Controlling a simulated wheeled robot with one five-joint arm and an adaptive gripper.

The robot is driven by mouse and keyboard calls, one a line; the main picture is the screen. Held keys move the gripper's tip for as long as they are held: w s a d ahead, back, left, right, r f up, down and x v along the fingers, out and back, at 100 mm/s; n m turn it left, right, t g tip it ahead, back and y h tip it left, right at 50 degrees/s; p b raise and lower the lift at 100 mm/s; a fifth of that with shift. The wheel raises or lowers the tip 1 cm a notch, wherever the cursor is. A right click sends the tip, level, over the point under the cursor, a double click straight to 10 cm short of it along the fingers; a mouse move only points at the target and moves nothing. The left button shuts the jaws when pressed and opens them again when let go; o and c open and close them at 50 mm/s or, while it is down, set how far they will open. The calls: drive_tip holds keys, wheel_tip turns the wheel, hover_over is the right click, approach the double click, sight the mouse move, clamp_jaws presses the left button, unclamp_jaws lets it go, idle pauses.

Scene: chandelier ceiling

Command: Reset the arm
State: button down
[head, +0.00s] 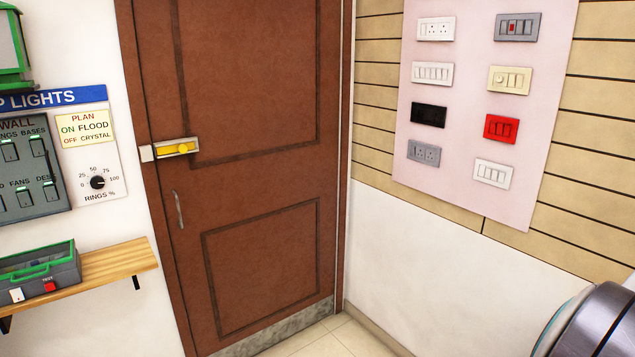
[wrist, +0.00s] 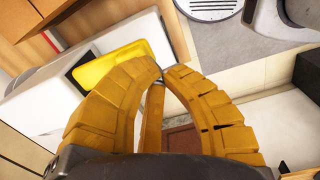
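My gripper (wrist: 163,72) shows only in the wrist view. Its two ribbed yellow fingers curve in from both sides and their tips come together at the middle of the picture. I see no object clearly held between the tips. A narrow tan strip shows in the gap below them, and I cannot tell what it is. The gripper is out of the head view. A dark grey rounded part at the lower right edge of the head view looks like part of my arm.
A brown door (head: 260,150) with a yellow latch (head: 177,149) stands ahead. On the right wall is a pink switch board (head: 460,115). At left a wooden shelf (head: 118,262) bears a green-edged box (head: 40,272). Bare floor (head: 335,338) shows below the door.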

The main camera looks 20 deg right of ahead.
drive_tip(key=w+a+f+m, duration=0.1)
drive_tip(key=a+f+m, duration=0.35)
drive_tip(key=m, duration=1.15)
drive_tip(key=w+a+r+n+t, duration=0.1)
drive_tip(key=w+a+n, duration=0.2)
drive_tip(key=a, duration=0.5)
drive_tip(key=w+a+n+t, duration=0.1)
drive_tip(key=w+a+n, duration=0.3)
drive_tip(key=a, duration=0.5)
drive_tip(key=w+a+r+n+t, duration=0.1)
drive_tip(key=w+a+n, duration=0.2)
drive_tip(key=a+n, duration=0.3)
drive_tip(key=shift+w+a+r+n+t, duration=0.3)
drive_tip(key=shift+a+n+t, duration=0.1)
drive_tip(key=shift+a, duration=1)
drive_tip(key=shift+s+d+f, duration=0.1)
drive_tip(key=shift+f, duration=0.05)
